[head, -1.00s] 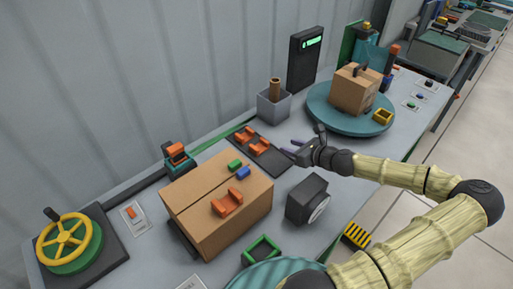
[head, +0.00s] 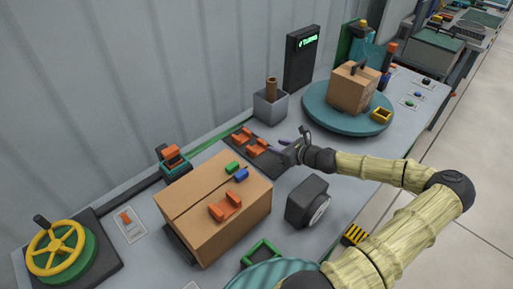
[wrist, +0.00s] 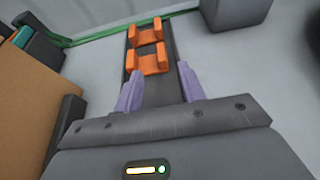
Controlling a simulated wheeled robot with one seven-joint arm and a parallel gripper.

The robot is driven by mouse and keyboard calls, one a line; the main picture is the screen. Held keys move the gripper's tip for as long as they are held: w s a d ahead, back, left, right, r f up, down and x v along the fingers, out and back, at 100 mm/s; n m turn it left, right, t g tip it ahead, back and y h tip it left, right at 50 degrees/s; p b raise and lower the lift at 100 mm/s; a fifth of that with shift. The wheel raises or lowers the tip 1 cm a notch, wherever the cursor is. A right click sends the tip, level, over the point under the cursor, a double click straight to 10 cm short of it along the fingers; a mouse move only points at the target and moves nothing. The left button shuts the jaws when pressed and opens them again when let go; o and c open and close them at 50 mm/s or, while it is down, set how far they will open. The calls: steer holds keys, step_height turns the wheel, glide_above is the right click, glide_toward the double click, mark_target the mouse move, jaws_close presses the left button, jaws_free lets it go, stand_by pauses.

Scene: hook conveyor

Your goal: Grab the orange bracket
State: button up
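Two orange brackets lie in a row on a dark narrow rack (head: 268,155) on the bench. The nearer bracket (wrist: 148,60) sits just ahead of my fingertips in the wrist view, and the farther bracket (wrist: 146,34) is behind it. Another orange bracket (head: 225,206) lies on top of the cardboard box. An orange piece (head: 172,156) sits on a small teal holder. My gripper (wrist: 160,82) is open and empty, its two purple fingers apart over the rack, short of the nearer bracket. In the head view my gripper (head: 284,146) is at the rack's right end.
The cardboard box (head: 200,228) stands left of the rack, with green and blue blocks on it. A dark gauge (head: 307,200) stands in front. A teal turntable (head: 348,122) with a box is at right.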

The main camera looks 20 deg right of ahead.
mark_target(264, 142)
steer(key=shift+x, duration=1.35)
steer(key=shift+p+x, duration=0.85)
steer(key=shift+x, duration=1.8)
steer(key=shift+d+f, duration=0.1)
jaws_close()
